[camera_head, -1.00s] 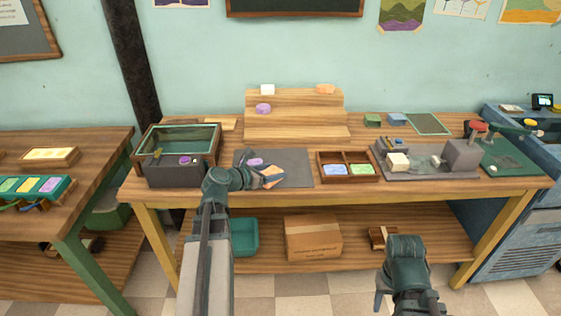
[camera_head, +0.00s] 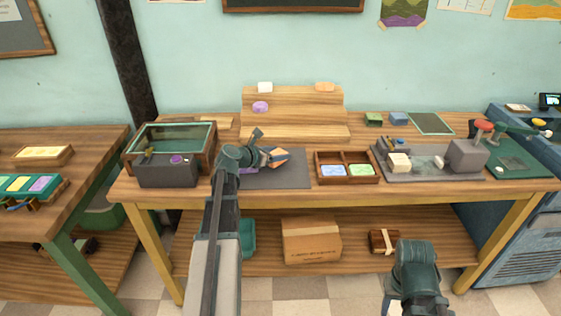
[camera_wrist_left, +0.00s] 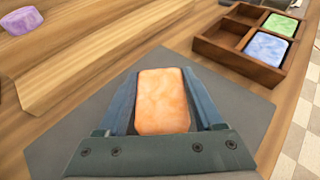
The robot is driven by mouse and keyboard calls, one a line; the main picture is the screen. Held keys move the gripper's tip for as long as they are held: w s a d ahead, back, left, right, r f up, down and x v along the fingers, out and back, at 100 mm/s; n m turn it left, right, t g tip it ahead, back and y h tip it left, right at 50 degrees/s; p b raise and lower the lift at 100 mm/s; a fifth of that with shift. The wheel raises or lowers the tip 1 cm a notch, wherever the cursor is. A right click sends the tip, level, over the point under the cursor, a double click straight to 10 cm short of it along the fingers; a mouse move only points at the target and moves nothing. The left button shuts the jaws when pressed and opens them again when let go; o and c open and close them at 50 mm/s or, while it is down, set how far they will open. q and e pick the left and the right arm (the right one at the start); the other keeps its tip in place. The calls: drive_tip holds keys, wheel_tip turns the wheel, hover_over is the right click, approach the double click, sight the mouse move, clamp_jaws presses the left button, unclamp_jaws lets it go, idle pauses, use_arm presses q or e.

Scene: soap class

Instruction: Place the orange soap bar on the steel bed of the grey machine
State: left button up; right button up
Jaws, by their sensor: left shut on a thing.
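My left gripper (camera_head: 277,158) is shut on the orange soap bar (camera_wrist_left: 162,101), with one finger along each side of it. In the left wrist view the bar is seen from above, over a dark grey mat (camera_wrist_left: 75,122). In the head view the bar (camera_head: 277,155) is small and partly hidden by the fingers. The grey machine (camera_head: 466,156) stands on the right of the bench, with a low grey bed (camera_head: 432,173) to its left and a cream block (camera_head: 399,162) on that side. My right gripper (camera_head: 390,302) is low in front of the bench; its fingers are mostly hidden.
A wooden tray (camera_head: 347,181) with a blue and a green bar lies between the mat and the machine. A stepped wooden stand (camera_head: 295,124) at the back holds white, purple and orange bars. A glass-topped box (camera_head: 168,170) stands at the left.

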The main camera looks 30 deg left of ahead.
use_arm(q)
drive_tip(key=shift+s+f+b, duration=0.2)
drive_tip(key=shift+f+b, duration=0.35)
drive_tip(key=shift+f, duration=0.65)
drive_tip(key=shift+r, duration=0.15)
use_arm(e)
wheel_tip(320, 180, down, 2)
drive_tip(key=shift+s+f, duration=0.1)
drive_tip(key=shift+s, duration=0.05)
use_arm(q)
drive_tip(key=o, duration=1)
drive_tip(key=shift+f, duration=0.2)
drive_tip(key=o, duration=0.4)
use_arm(e)
drive_tip(key=shift+f, duration=0.1)
use_arm(q)
drive_tip(key=shift+o, duration=0.2)
